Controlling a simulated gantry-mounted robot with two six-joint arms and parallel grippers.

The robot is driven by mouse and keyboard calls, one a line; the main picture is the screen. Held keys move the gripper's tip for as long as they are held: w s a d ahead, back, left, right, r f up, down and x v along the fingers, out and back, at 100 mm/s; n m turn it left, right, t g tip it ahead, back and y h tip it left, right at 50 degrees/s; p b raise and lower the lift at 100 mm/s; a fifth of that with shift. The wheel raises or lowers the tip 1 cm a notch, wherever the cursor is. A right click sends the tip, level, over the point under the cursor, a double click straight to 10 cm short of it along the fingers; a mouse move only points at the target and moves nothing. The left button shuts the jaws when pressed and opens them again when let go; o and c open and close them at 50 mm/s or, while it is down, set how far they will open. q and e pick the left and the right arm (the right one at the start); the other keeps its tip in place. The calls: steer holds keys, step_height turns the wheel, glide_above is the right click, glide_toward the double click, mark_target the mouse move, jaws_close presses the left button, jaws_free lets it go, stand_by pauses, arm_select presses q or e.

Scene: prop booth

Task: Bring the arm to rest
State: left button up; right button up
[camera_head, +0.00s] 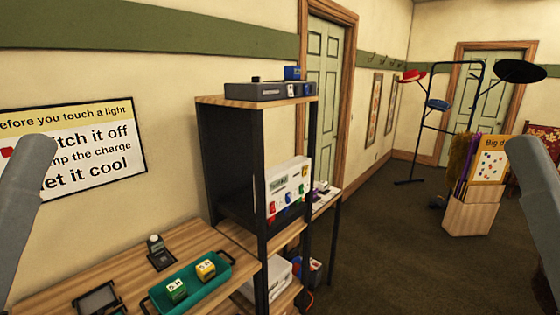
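Part of my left arm (25,205), a smooth grey link with a rounded upper end, shows at the left edge of the head view in front of the wall sign. Part of my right arm (537,185), a similar grey link, shows at the right edge. Neither gripper shows in the picture, so I cannot see their fingers or whether they hold anything. Neither visible link shows anything held.
A wooden table (205,240) at lower left carries a teal tray (200,297) with a green and a yellow block. Beside it stands a dark shelf unit (230,160). A hat stand (425,135) and a wooden bin (470,216) stand at right. The middle floor (375,245) is clear.

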step_height(320, 180, up, 33)
steer(key=p, duration=2.9)
steer(key=shift+f, duration=0.15)
steer(key=shift+w+f, duration=0.1)
